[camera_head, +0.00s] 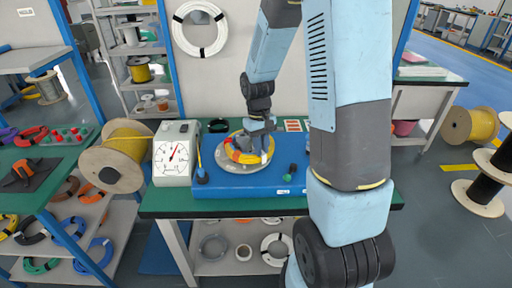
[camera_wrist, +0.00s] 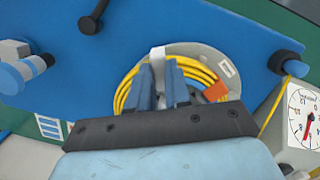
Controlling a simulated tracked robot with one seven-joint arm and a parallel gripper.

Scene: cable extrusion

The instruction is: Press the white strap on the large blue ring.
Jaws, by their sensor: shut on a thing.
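A yellow cable coil (camera_head: 233,153) lies on a round grey plate (camera_head: 225,165) on a blue bench unit; it also shows in the wrist view (camera_wrist: 205,74). I see no blue ring on the plate; the coil there is yellow. A white strap (camera_wrist: 158,53) stands at the coil's far side in the wrist view, in line with my fingers. My gripper (camera_wrist: 165,72) points down at the coil and is shut on the white strap. Its fingers hide the strap's lower part and part of the coil. An orange tag (camera_wrist: 215,92) sits on the coil at the right.
A dial scale (camera_head: 174,153) stands left of the plate. A wooden cable spool (camera_head: 112,160) is further left. The unit's front right is mostly clear.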

